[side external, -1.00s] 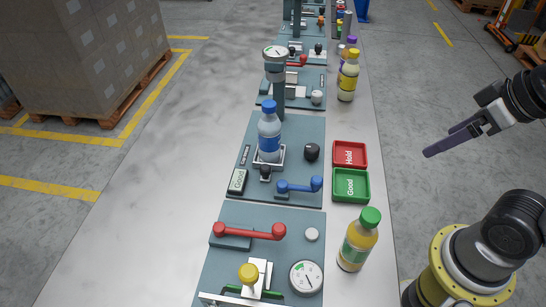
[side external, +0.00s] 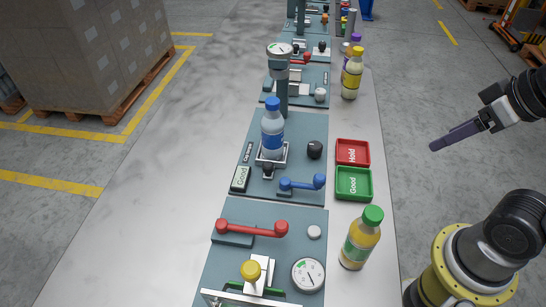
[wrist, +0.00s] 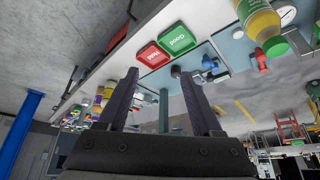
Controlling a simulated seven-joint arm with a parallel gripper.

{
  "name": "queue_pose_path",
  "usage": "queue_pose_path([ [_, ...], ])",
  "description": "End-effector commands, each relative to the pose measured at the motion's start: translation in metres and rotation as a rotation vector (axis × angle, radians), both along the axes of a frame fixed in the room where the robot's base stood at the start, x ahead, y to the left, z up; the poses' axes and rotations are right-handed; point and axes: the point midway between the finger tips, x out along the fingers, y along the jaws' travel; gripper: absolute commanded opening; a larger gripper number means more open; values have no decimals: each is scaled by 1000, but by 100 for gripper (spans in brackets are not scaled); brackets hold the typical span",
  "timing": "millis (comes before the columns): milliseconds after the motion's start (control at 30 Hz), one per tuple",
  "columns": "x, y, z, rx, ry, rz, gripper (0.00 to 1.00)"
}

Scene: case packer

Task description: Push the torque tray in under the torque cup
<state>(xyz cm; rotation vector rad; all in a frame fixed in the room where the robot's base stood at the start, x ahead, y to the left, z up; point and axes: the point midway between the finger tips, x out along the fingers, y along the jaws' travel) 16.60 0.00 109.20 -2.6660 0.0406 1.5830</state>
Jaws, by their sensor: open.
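The torque tray (side external: 285,152) is a small metal cradle with a dark knob on its front, on the middle grey-blue station panel. A water bottle (side external: 272,137) with a blue cap stands upright in it. Behind it rises a post with a dial head on top; the torque cup (side external: 279,63) appears to be the part under the dial. The tray and bottle stand forward of the post, not directly below the cup. My gripper (side external: 436,146) is right of the bench, away from the tray, in the air. In the wrist view my gripper (wrist: 160,72) is open with nothing between its fingers.
A red Hold tray (side external: 353,152) and a green Good tray (side external: 354,184) lie right of the panel. A blue lever (side external: 302,184) and black knob (side external: 314,149) sit beside the torque tray. A green-capped juice bottle (side external: 361,240) stands at the near right edge.

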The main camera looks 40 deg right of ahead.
Motion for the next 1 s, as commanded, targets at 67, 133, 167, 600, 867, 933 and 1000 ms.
queue_pose_path([
  [67,8,-2,9,19,-37,-53,51],
  [133,22,-5,23,39,-75,-115,47],
  [167,31,-6,28,50,-86,-138,47],
  [600,183,76,35,128,-59,-169,47],
  [867,223,165,-27,68,49,-18,47],
  [933,220,179,-42,51,80,14,47],
  [1000,216,187,-52,37,103,35,47],
])
